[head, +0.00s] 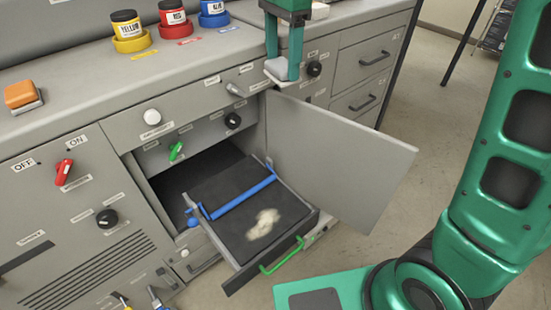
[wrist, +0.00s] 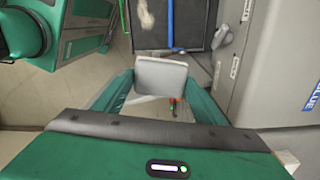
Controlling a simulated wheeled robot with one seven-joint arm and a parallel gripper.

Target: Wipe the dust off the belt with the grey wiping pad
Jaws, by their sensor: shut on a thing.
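My gripper (head: 283,68) is shut on the grey wiping pad (head: 276,72) and holds it in the air in front of the cabinet's upper edge, to the right of the belt. The pad also shows between the fingers in the wrist view (wrist: 160,76). The dark belt (head: 206,193) lies on a pulled-out drawer below the open cabinet compartment. A pale patch of dust (head: 263,223) lies on the front part of the belt. The dust shows in part at the top of the wrist view (wrist: 146,15). The pad is well above the belt and apart from it.
A blue bar (head: 240,198) crosses the belt, and a green handle (head: 281,257) is at the drawer front. The open door (head: 340,160) stands to the right of the drawer. Yellow (head: 129,30), red (head: 174,18) and blue (head: 213,12) pots and an orange block (head: 20,94) stand on the counter.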

